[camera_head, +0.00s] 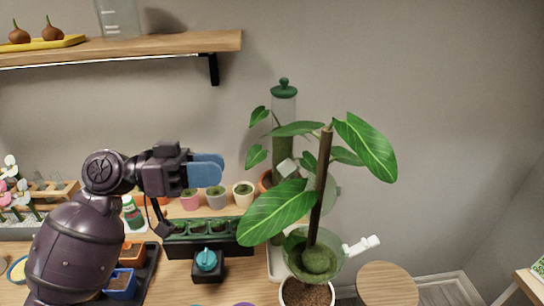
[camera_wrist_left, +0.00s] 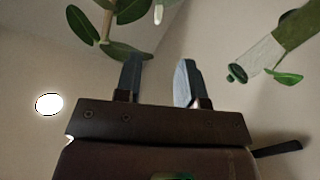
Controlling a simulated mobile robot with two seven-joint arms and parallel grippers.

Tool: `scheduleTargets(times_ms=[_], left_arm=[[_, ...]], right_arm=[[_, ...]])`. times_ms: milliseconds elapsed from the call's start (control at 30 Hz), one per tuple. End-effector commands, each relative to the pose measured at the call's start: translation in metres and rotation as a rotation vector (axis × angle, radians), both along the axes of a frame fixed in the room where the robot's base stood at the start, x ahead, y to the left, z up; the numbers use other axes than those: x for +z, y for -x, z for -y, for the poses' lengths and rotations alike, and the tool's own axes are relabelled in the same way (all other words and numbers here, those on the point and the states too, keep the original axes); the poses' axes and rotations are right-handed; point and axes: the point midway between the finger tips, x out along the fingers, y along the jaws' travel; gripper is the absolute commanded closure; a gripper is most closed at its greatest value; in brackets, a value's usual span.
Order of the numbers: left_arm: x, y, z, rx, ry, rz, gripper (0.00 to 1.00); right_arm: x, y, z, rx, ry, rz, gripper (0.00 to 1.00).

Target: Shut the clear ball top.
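The clear ball (camera_head: 334,262) is a see-through greenish shell around the brown stem of a large-leaved plant, low in the head view. A ball of green moss (camera_head: 317,259) sits in its lower part. A rounded clear piece (camera_head: 332,196), likely the raised top, shows behind the stem and above the shell, partly hidden by leaves. A white handle-like part (camera_head: 362,244) sticks out to the right. My left gripper (camera_head: 208,169) is left of the plant, apart from it. Its blue fingers stand apart with nothing between them in the left wrist view (camera_wrist_left: 158,82). My right gripper is not in view.
A potted plant (camera_head: 306,292) carries the ball; its leaf (camera_head: 275,212) reaches left towards my gripper. A green-lidded tall jar (camera_head: 284,98) stands behind. Small pots (camera_head: 215,197), a dark planter tray (camera_head: 216,248) and a teal-topped box (camera_head: 207,263) lie below my gripper. A shelf (camera_head: 150,45) hangs upper left.

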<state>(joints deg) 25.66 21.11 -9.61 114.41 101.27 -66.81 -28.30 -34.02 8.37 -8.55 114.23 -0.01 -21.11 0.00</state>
Motion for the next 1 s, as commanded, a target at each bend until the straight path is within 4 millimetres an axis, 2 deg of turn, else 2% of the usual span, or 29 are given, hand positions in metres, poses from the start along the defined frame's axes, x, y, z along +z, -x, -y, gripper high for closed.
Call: scheduleTargets(times_ms=[167,500,700,1000], left_arm=[[0.003,0.000,0.013,-0.007,0.006,0.001,0.64],[0.004,0.000,0.069,-0.007,0.006,0.000,0.64],[0.003,0.000,0.095,-0.005,0.006,-0.001,0.64],[0.001,0.000,0.108,-0.003,0.003,0.000,0.64]], right_arm=[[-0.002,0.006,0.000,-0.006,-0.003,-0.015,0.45],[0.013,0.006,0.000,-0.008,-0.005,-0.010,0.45],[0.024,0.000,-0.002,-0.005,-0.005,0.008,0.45],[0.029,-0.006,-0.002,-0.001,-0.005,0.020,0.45]])
